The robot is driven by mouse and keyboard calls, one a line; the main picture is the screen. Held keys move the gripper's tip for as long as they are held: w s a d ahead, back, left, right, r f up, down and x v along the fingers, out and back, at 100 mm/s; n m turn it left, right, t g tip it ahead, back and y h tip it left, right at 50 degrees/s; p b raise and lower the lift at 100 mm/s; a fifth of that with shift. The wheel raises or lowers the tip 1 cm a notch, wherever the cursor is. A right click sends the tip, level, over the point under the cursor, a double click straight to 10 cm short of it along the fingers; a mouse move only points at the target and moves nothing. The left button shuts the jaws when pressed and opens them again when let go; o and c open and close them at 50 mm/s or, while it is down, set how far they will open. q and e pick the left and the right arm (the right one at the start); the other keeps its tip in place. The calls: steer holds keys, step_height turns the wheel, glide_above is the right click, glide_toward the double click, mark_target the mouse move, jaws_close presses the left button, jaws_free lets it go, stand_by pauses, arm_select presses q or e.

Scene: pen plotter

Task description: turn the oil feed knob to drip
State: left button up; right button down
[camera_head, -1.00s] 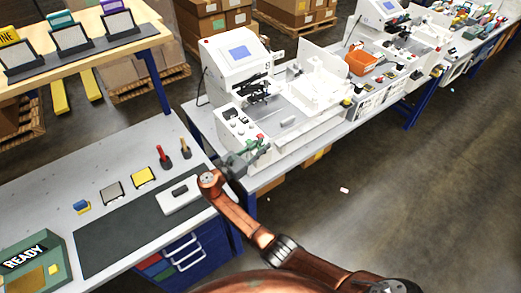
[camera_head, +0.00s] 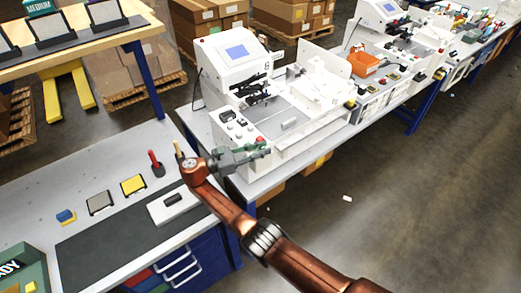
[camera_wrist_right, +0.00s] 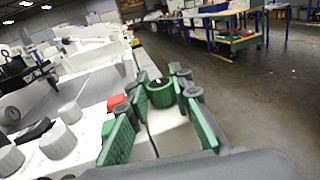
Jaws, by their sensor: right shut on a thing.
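The white machine with a blue screen (camera_head: 238,50) stands on the bench. My right gripper (camera_head: 262,149) is at its near front corner, beside a red button (camera_head: 260,139). In the right wrist view, the two green-padded fingers of my right gripper (camera_wrist_right: 161,88) stand on either side of a round green knob (camera_wrist_right: 160,94), near their tips. I take this to be the oil feed knob. The gripper is shut on it. I can read no drip marking or pointer on the knob. My left gripper is not in view.
Grey knobs (camera_wrist_right: 58,141) and a red button (camera_wrist_right: 116,102) sit left of the fingers. At left, a grey bench (camera_head: 30,190) holds a red-handled tool (camera_head: 154,162), coloured blocks and a dark mat (camera_head: 95,250). The floor at right (camera_head: 430,200) is open.

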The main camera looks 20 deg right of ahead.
mark_target(261, 148)
steer(key=c, duration=1.7)
jaws_free()
steer(key=shift+d, duration=0.1)
steer(key=shift+r, duration=0.1)
step_height(261, 148, up, 10)
steer(key=shift+f, duration=0.1)
